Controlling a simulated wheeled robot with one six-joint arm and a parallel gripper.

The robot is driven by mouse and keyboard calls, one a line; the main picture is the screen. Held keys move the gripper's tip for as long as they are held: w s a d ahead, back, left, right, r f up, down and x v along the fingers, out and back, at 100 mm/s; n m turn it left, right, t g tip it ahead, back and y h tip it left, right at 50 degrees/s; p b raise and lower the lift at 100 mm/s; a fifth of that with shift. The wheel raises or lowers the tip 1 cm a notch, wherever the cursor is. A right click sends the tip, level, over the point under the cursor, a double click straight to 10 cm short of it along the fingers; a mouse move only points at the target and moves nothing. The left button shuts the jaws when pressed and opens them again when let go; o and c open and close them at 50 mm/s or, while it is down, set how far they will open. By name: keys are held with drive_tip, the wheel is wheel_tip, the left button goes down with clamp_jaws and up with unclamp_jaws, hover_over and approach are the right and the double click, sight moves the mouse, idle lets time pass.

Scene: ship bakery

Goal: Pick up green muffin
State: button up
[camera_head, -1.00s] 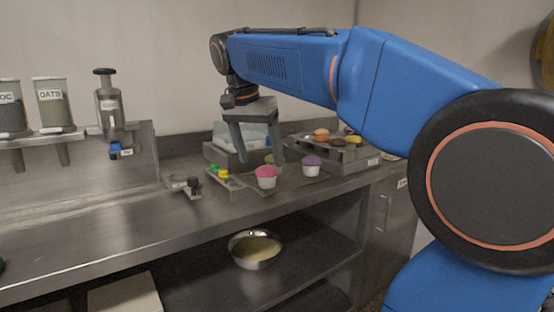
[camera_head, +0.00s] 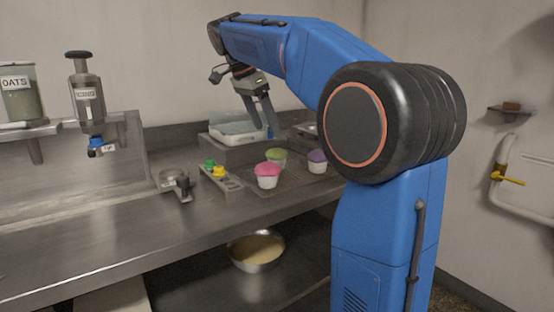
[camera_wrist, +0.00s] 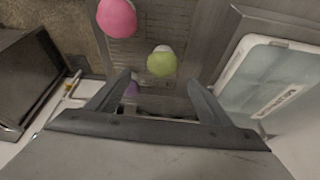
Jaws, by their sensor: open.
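The green muffin (camera_head: 277,155) sits in a white cup on a dark cooling rack, behind the pink muffin (camera_head: 267,172) and left of the purple muffin (camera_head: 317,158). My gripper (camera_head: 263,134) is open and empty, above and behind the green muffin. In the wrist view the green muffin (camera_wrist: 161,62) lies ahead of my fingertips (camera_wrist: 158,78), near the middle. The pink muffin (camera_wrist: 117,18) is at upper left. The purple muffin (camera_wrist: 132,88) is partly hidden by my left finger.
A white lidded box (camera_head: 238,128) stands on a metal riser behind the rack; in the wrist view this box (camera_wrist: 265,80) is close on the right. A holder (camera_head: 221,178) with green and yellow pieces is left of the rack.

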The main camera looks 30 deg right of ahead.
sight(273, 150)
drive_tip(key=x, duration=0.5)
drive_tip(key=shift+d+f, duration=0.15)
drive_tip(key=shift+f, duration=0.2)
drive_tip(key=shift+w+x, duration=0.1)
drive_tip(key=shift+x, duration=1.25)
drive_tip(key=shift+w+x, duration=0.15)
drive_tip(key=shift+x, duration=1.2)
drive_tip(key=shift+f, duration=0.1)
drive_tip(key=shift+c, duration=0.6)
drive_tip(key=c, duration=0.7)
